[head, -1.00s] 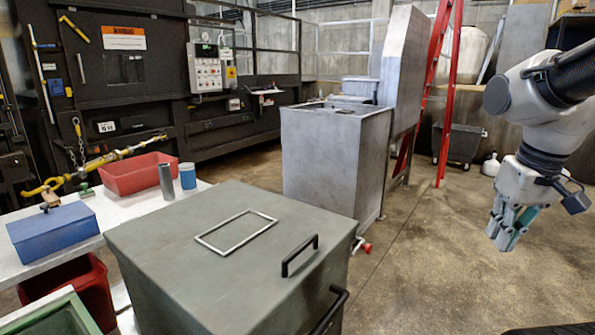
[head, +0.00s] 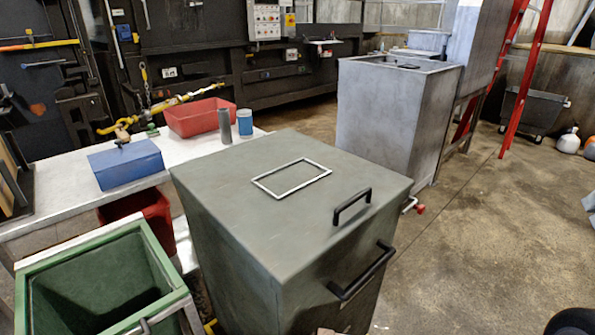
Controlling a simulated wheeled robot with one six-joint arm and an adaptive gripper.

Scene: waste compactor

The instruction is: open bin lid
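A grey-green square bin (head: 235,250) stands in the middle foreground of the head view. Its flat lid (head: 235,175) is closed and level. On the lid are a pale rectangular frame (head: 291,179) and a black bar handle (head: 352,206) near the right edge. A second black handle (head: 362,272) is on the bin's side below the lid. Only a pale blue-grey sliver of my gripper (head: 590,202) shows at the right picture edge, well apart from the bin. Its fingers are cut off, so its opening cannot be seen.
An open green bin (head: 165,275) stands at lower left. Behind it, a white table (head: 62,205) holds a blue box (head: 126,163) and a red tray (head: 200,117). A grey metal cabinet (head: 385,120) and red ladder (head: 527,80) stand behind.

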